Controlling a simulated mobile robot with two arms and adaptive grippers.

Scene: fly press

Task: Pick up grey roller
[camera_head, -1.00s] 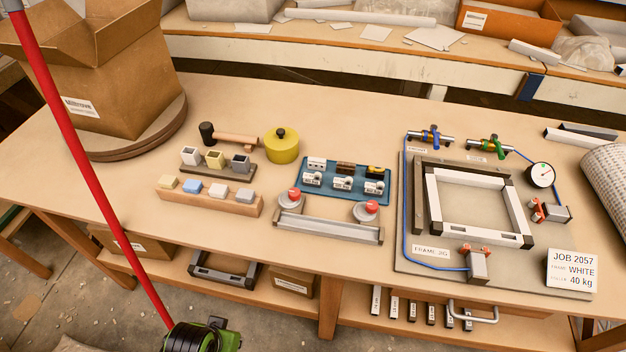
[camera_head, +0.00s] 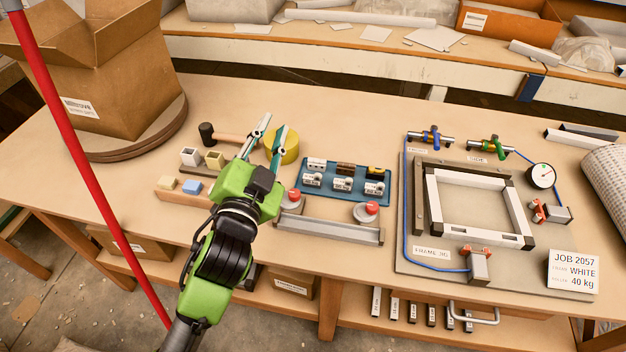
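My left gripper (camera_head: 274,122) reaches in from the bottom with its two fingers parted and nothing between them. It is above the table, in front of the yellow pot (camera_head: 291,146) in the picture. No thing is plainly readable as the grey roller. Small white labelled blocks (camera_head: 342,184) stand in the blue tray (camera_head: 333,199), with white, brown and black-yellow pieces behind them. These are too small to tell which is a roller. The gripper hides the grey cup and the right-hand blocks of the wooden rack (camera_head: 183,196). My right gripper is out of view.
A mallet (camera_head: 207,133) lies behind the gripper. The grey fixture with red knobs (camera_head: 340,228) lies before the tray. The frame jig (camera_head: 419,253) is at the right, near the job card (camera_head: 572,271). A cardboard box (camera_head: 110,80) stands left.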

